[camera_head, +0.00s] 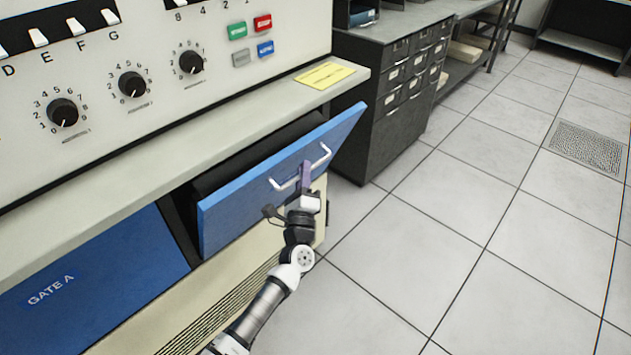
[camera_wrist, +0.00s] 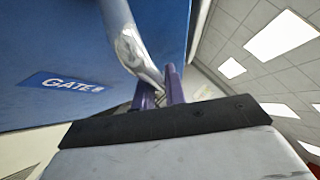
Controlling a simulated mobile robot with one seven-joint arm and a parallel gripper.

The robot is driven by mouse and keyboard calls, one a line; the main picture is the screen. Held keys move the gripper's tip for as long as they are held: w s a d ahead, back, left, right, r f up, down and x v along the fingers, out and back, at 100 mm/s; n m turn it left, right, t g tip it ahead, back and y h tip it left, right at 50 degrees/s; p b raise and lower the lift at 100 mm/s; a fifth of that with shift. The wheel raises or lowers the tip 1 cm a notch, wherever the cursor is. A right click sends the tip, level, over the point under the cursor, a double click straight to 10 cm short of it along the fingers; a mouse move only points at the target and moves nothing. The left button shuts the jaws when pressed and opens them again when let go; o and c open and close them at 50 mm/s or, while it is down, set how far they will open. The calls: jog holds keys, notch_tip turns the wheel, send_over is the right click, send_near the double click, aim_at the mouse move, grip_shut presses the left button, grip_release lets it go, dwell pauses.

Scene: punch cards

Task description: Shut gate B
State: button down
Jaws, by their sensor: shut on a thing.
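Gate B (camera_head: 240,198), a blue panel with a metal bar handle (camera_head: 325,153), stands open. It tilts outward from the cabinet, with a dark gap behind its upper edge. In the wrist view the blue panel (camera_wrist: 40,40) carries a label reading "GATE" and an unclear last letter. My gripper (camera_head: 306,170) is at the front of the gate.
Gate A (camera_head: 100,265), a blue panel to the left, looks closed. A cream counter ledge (camera_head: 200,150) with a yellow card (camera_head: 325,75) juts out above the gates. A dark drawer cabinet (camera_head: 385,100) stands to the right. The tiled floor (camera_head: 450,220) there is clear.

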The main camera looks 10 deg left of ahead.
aim_at(265, 151)
jog(key=w+a+r+n+p, duration=0.1)
jog(key=w+a, duration=0.1)
jog(key=a, duration=0.1)
jog(key=w+a+r+n+g+y+p, duration=0.1)
jog(key=w+a+r, duration=0.1)
jog(key=a, duration=0.1)
jog(key=w+a+r+n+g+p, duration=0.1)
jog(key=w+a+r+p, duration=0.1)
jog(key=w+a, duration=0.1)
jog(key=shift+w+a+r, duration=0.1)
jog(key=shift+a+r, duration=0.15)
jog(key=shift+a, duration=0.15)
jog(key=shift+w+a+n, duration=0.3)
jog(key=shift+w+a, duration=0.2)
jog(key=shift+a, duration=0.2)
jog(key=shift+a+r+y, duration=0.15)
jog(key=shift+r+y, duration=0.05)
jog(key=shift+y, duration=0.1)
jog(key=shift+a+r+p, duration=0.1)
jog(key=shift+a+p, duration=0.05)
jog(key=shift+p, duration=0.15)
jog(key=c, duration=1.5)
grip_release()
jog(key=shift+w, duration=0.1)
jog(key=shift+o, duration=0.2)
jog(key=shift+f, duration=0.2)
jog(key=shift+f, duration=0.1)
